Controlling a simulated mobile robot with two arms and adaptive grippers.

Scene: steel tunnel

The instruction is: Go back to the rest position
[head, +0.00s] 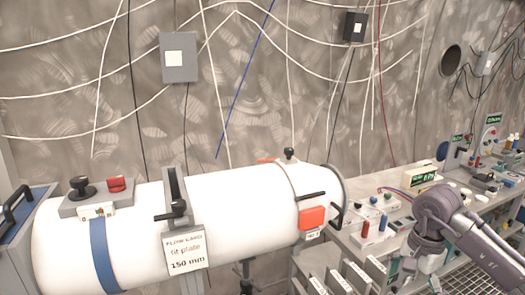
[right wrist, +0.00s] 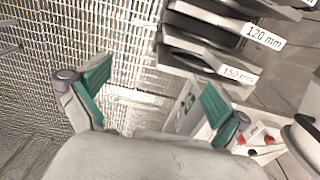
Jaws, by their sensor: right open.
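My right arm comes in at the right of the head view, bent in front of the bench. My right gripper (right wrist: 155,92) is open in the right wrist view, its two teal-padded fingers wide apart with nothing between them. Metal grating lies beyond the fingers. Dark plates stand close by in a rack, with labels reading 120 mm (right wrist: 264,37) and 150 mm (right wrist: 238,75). The right finger is close to the 150 mm plate; I cannot tell whether they touch. My left gripper is not in view.
A large white cylinder (head: 250,205) fills the left and middle; its card (head: 185,250) reads "fit plate 150 mm". Plate slots (head: 340,282) stand at the bottom, left of my right arm. A cluttered bench (head: 372,240) runs along the wall at right. Cables hang on the wall.

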